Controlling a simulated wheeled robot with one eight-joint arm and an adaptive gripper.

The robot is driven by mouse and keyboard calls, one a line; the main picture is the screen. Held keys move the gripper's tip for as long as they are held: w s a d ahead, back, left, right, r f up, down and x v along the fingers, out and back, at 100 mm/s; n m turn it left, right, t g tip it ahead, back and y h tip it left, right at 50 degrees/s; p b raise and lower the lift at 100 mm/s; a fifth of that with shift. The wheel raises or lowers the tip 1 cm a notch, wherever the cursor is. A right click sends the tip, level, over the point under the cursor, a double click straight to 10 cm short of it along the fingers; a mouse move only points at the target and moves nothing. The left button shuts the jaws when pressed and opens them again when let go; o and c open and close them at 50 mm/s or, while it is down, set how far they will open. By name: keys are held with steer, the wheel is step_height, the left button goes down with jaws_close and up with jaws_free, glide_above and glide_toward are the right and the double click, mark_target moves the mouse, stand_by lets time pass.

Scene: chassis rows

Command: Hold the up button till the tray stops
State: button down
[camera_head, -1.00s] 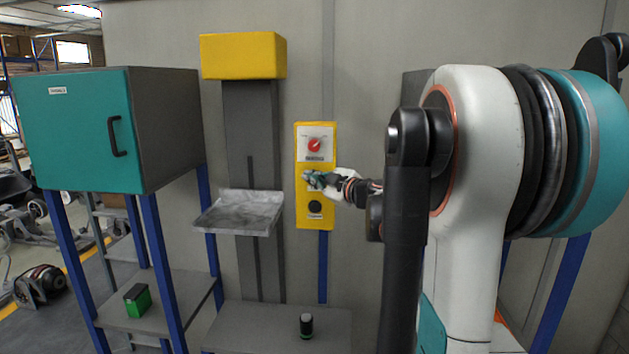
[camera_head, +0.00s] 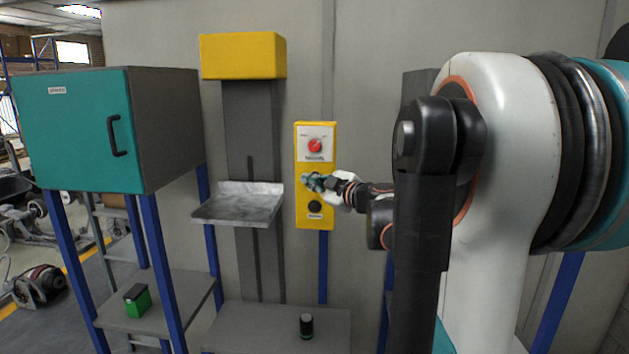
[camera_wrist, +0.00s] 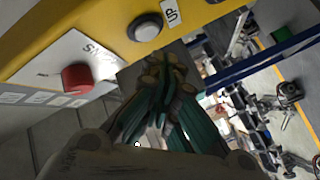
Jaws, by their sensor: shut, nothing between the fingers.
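The yellow control panel (camera_head: 303,215) on the wall carries a red knob (camera_head: 315,146) and a black lower button (camera_head: 315,207). The metal tray (camera_head: 240,208) sits level on the dark lift column, left of the panel. My gripper (camera_head: 308,181) is shut and empty at the panel's middle, between knob and lower button, hiding that spot. In the wrist view a round grey button (camera_wrist: 145,27) shows beside an "UP" label (camera_wrist: 171,12). My closed fingertips (camera_wrist: 166,70) appear just beside this button; I cannot tell whether they touch it.
A teal-doored cabinet (camera_head: 80,128) stands left of the lift on blue legs, with a green box (camera_head: 137,301) on its lower shelf. A yellow block (camera_head: 243,56) caps the column. A dark cylinder (camera_head: 306,326) stands on the low grey platform (camera_head: 260,325) under the tray.

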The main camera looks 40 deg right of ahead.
steer(key=shift+s+a, duration=1.35)
steer(key=shift+a, duration=0.2)
